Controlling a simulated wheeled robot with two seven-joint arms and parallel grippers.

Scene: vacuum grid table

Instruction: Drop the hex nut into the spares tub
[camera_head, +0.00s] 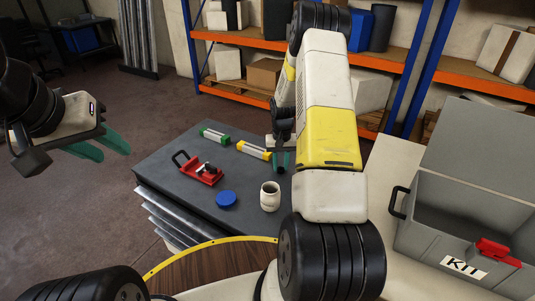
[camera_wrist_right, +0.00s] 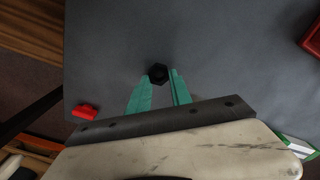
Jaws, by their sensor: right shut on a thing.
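The black hex nut (camera_wrist_right: 158,73) is between the green fingertips of my right gripper (camera_wrist_right: 160,82), which is shut on it. In the head view my right gripper (camera_head: 280,161) is low at the table's far side, partly behind my arm; the nut cannot be made out there. My left gripper (camera_head: 105,146) is empty, its green fingers apart, left of the table. I cannot tell for sure which thing is the spares tub. A small red object (camera_wrist_right: 85,111) lies near the table edge in the wrist view.
On the dark table (camera_head: 165,155) are a red clamp-like tool (camera_head: 202,173), a blue disc (camera_head: 226,199), a cream jar (camera_head: 270,196), a green-ended tube (camera_head: 214,136) and a yellow-ended one (camera_head: 253,149). An open grey KIT case (camera_head: 425,235) stands at right. Shelving (camera_head: 235,41) is behind.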

